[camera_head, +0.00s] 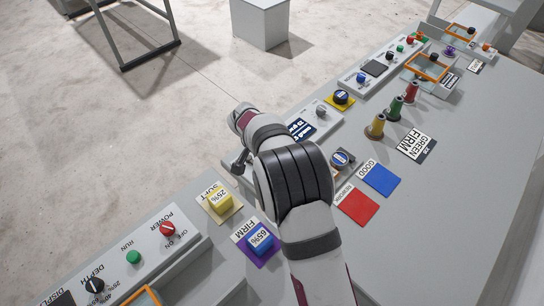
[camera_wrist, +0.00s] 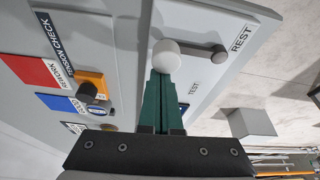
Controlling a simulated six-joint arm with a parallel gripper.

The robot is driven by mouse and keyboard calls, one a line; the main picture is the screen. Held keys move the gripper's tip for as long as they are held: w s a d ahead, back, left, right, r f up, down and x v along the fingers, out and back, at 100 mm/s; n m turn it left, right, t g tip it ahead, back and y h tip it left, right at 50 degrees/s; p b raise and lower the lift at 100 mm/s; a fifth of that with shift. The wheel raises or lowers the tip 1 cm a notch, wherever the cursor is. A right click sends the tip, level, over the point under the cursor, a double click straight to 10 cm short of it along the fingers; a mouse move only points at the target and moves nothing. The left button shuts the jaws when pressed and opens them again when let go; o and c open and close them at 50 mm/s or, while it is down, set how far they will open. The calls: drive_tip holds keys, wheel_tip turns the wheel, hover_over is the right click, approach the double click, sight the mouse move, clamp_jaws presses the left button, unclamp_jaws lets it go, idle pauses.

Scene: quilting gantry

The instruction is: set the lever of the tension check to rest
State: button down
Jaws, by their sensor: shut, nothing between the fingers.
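The lever (camera_wrist: 195,50) shows in the wrist view as a grey bar with a white ball knob (camera_wrist: 166,55) at its left end and a dark round end at its right. It stands on a pale grey panel with a REST label (camera_wrist: 241,38) at the upper right and a TEST label (camera_wrist: 194,89) lower down. My gripper (camera_wrist: 164,78) has its green fingers shut and empty, with the tips just below the knob in the picture. I cannot tell whether they touch it.
In the head view, thread spools (camera_head: 394,106) stand right of my arm; yellow (camera_head: 222,203) and blue (camera_head: 261,242) blocks sit nearer.

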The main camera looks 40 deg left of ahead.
drive_tip(key=shift+s, duration=0.15)
idle(0.3)
drive_tip(key=w, duration=0.4)
drive_tip(key=shift+w+r, duration=0.1)
drive_tip(key=shift+w, duration=0.1)
drive_tip(key=v, duration=1)
drive_tip(key=shift+a, duration=0.15)
drive_tip(key=shift+s, duration=0.1)
